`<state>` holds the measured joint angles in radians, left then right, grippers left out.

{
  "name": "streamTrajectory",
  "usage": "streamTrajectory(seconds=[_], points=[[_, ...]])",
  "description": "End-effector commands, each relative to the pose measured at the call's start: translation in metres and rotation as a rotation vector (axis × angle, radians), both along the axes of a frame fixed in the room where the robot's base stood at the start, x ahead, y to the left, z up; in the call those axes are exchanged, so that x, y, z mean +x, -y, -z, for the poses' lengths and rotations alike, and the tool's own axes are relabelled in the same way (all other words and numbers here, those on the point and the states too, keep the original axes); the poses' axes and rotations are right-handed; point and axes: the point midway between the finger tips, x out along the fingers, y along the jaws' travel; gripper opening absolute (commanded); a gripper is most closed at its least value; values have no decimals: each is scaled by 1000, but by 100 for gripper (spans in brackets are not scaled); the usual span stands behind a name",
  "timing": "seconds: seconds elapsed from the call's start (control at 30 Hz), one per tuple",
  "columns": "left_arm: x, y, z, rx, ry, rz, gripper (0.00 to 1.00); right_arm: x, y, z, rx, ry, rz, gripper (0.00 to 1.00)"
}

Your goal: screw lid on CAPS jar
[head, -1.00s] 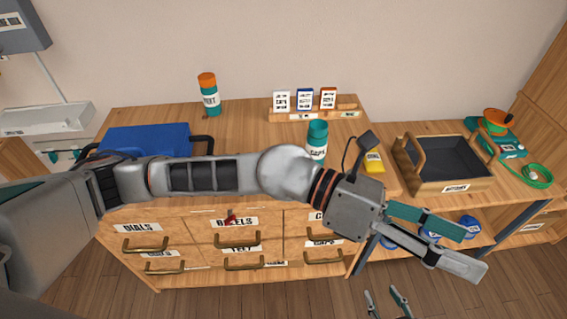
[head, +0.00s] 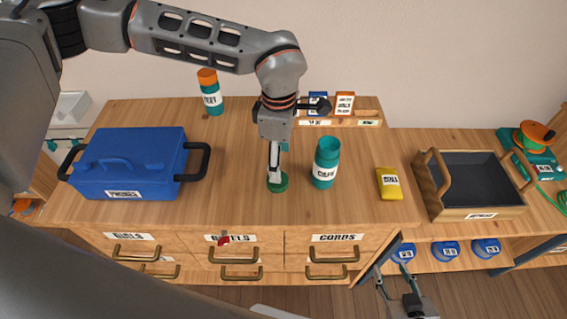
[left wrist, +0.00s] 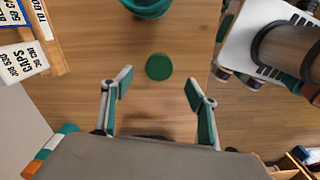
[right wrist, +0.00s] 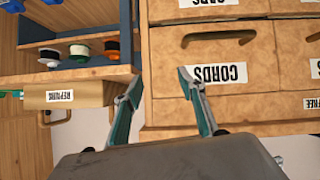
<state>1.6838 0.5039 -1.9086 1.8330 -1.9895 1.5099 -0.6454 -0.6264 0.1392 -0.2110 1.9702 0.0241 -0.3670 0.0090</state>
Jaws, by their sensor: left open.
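The teal CAPS jar (head: 325,165) stands upright with its top open on the wooden counter; part of it shows at the top of the left wrist view (left wrist: 150,8). A flat green lid (head: 277,184) lies on the counter just left of the jar. My left gripper (head: 276,163) points down over the lid, and its fingers partly cover it in the head view. In the left wrist view the open, empty fingers (left wrist: 157,86) are apart, with the lid (left wrist: 159,67) beyond them. My right gripper (right wrist: 158,80) is open and empty in front of the drawers.
A blue toolbox (head: 130,165) is at left and an orange-topped jar (head: 210,92) behind. A card rack (head: 340,117) stands at the back. A yellow pack (head: 389,184) and a wooden tray (head: 475,180) are to the right. Drawers (head: 337,250) line the front.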

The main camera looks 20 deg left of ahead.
Motion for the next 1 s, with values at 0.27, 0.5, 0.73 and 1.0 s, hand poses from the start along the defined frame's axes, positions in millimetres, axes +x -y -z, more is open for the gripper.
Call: streamTrajectory(seconds=[0.27, 0.5, 0.73, 1.0], points=[[0, -1, 0, 2, 1, -1, 59, -19, 0, 14, -2, -39, -2, 40], [0, -1, 10, 2, -1, 0, 59, -20, 0, 17, -3, -45, -2, 40], [0, -1, 26, 1, 0, 0, 59, -14, -1, 9, -2, -29, -3, 40], [0, -2, 30, 2, -1, -1, 59, -13, -1, 5, 0, -23, -2, 40]])
